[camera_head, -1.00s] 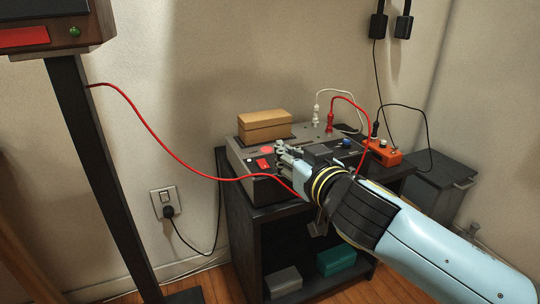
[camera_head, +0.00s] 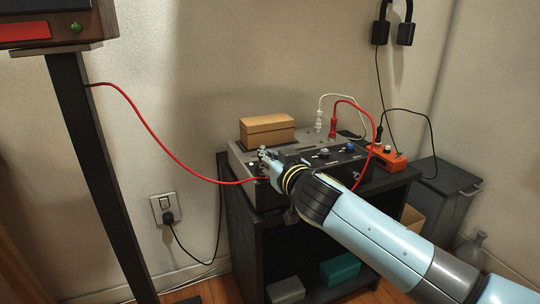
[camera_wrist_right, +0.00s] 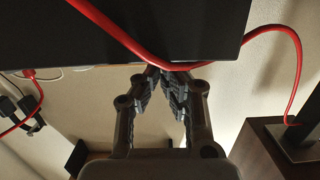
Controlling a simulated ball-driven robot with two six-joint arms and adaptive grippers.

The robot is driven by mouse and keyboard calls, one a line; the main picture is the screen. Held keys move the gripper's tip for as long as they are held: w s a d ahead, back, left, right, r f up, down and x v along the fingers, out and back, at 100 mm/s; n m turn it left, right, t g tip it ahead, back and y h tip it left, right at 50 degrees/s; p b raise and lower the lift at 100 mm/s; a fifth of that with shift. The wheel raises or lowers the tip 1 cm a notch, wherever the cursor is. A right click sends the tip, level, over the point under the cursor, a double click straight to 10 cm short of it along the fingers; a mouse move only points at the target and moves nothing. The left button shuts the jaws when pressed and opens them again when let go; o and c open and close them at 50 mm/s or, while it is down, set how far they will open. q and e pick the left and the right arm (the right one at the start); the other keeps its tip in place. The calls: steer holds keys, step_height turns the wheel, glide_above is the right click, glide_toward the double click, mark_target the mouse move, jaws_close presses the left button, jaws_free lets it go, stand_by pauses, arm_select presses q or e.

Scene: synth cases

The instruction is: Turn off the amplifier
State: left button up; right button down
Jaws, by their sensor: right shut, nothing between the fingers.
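The amplifier (camera_head: 340,157) is a grey-topped box with a dark sloping front panel carrying knobs, on top of a black stand. My right gripper (camera_head: 264,156) is at the left end of that panel and covers part of its controls. In the right wrist view its fingers (camera_wrist_right: 168,72) converge and are shut with nothing between them. A red cable (camera_wrist_right: 140,50) passes right by the fingertips there, in front of a dark flat surface; I cannot tell whether they touch. In the head view the red cable (camera_head: 160,153) runs to the amplifier's front. My left gripper is out of view.
A cardboard-coloured box (camera_head: 266,131) sits on the amplifier. Red and white plugs (camera_head: 332,126) stand at its back. An orange power strip (camera_head: 386,157) lies to the right. A wall outlet (camera_head: 164,208) and a dark post (camera_head: 98,180) are to the left.

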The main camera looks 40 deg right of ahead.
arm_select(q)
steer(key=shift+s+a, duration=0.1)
arm_select(e)
steer(key=shift+f, duration=0.2)
steer(key=shift+w, duration=0.2)
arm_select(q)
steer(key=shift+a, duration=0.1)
arm_select(e)
steer(key=shift+f, duration=0.1)
steer(key=r+p, duration=0.2)
steer(key=r, duration=0.1)
steer(key=r+p, duration=0.2)
steer(key=shift+w+d+r, duration=0.1)
steer(key=shift+w+r, duration=0.1)
steer(key=shift+w, duration=0.15)
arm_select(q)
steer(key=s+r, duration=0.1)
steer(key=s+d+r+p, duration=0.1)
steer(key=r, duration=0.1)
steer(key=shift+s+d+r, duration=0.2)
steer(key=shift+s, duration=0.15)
arm_select(e)
steer(key=r+v, duration=0.1)
steer(key=v, duration=0.8)
steer(key=shift+s, duration=0.35)
steer(key=shift+r, duration=0.1)
